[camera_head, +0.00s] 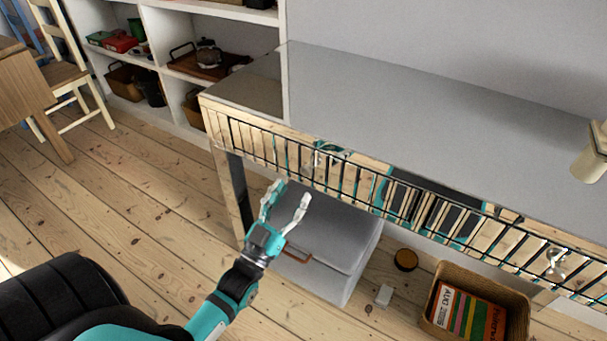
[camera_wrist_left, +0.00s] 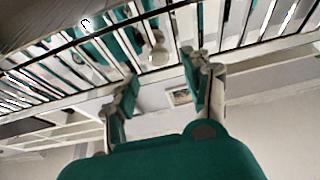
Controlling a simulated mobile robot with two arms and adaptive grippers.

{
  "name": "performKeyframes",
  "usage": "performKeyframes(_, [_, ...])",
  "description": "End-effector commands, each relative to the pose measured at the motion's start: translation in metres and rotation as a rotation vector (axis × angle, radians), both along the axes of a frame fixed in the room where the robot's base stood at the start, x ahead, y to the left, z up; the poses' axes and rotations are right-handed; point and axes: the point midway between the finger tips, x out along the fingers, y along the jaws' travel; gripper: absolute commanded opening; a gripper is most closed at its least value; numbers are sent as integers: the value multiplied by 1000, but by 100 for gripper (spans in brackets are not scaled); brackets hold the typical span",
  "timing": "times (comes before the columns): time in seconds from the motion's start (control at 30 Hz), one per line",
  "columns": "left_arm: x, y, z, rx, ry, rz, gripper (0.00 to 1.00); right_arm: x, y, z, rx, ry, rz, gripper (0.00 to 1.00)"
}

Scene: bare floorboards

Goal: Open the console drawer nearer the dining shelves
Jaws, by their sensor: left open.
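The console (camera_head: 400,110) has a grey top and a mirrored, slatted front. Its drawer nearer the dining shelves (camera_head: 270,143) is the left one and looks shut, flush with the front. A round knob (camera_head: 322,150) shows on this drawer, partly lost among reflections. My left gripper (camera_head: 288,194) is open and empty, below and in front of this drawer, fingers pointing up toward it. In the left wrist view, the knob (camera_wrist_left: 158,48) shows beyond and between the open fingers of my left gripper (camera_wrist_left: 160,78), apart from them. My right gripper is not in view.
The white dining shelves (camera_head: 165,70) stand left of the console. A grey box (camera_head: 335,235) and a wicker basket (camera_head: 520,310) with books sit under it. A second knob (camera_head: 555,262) is on the right drawer. A wooden chair (camera_head: 65,75) stands far left. Floor in front is clear.

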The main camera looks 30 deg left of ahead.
Motion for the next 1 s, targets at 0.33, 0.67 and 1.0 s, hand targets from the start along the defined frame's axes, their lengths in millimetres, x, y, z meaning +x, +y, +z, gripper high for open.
performKeyframes(0.33, [50,0,21,0,0,0,50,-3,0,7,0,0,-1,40])
performKeyframes(0.67, [57,0,23,0,1,0,50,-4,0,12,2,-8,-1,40])
performKeyframes(1.0, [57,0,23,0,1,0,15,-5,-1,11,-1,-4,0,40])
